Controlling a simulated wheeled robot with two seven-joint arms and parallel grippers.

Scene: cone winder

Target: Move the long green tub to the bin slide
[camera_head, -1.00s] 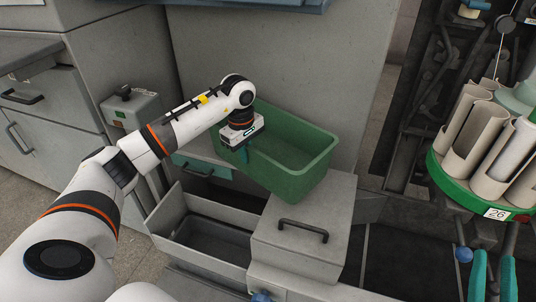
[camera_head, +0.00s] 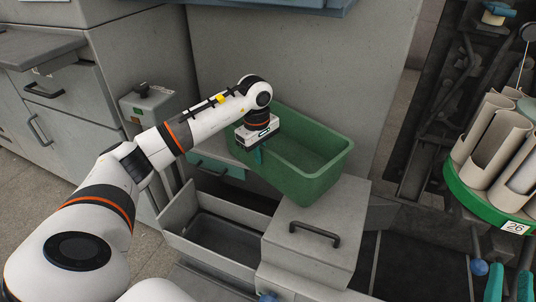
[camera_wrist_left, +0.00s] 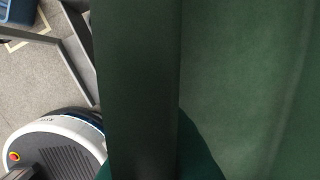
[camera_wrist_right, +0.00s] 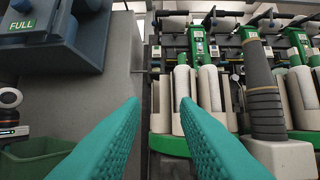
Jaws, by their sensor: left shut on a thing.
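The long green tub (camera_head: 318,184) is in the middle of the head view, close to a tall grey panel and above or on a grey box top; I cannot tell whether it touches. It looks empty. My left gripper (camera_head: 259,156) is shut on its left rim, fingers mostly hidden. The tub's green wall (camera_wrist_left: 240,80) fills most of the left wrist view. Part of the tub (camera_wrist_right: 30,162) also shows at the lower left of the right wrist view. My right gripper (camera_wrist_right: 160,102) is open and empty. I cannot clearly identify the bin slide.
A grey open trough (camera_head: 178,238) lies left of a grey box with a dark handle (camera_head: 315,233). A round green carrier (camera_head: 470,193) with several pale cones stands at the right. A drawer cabinet (camera_head: 55,110) stands at the left.

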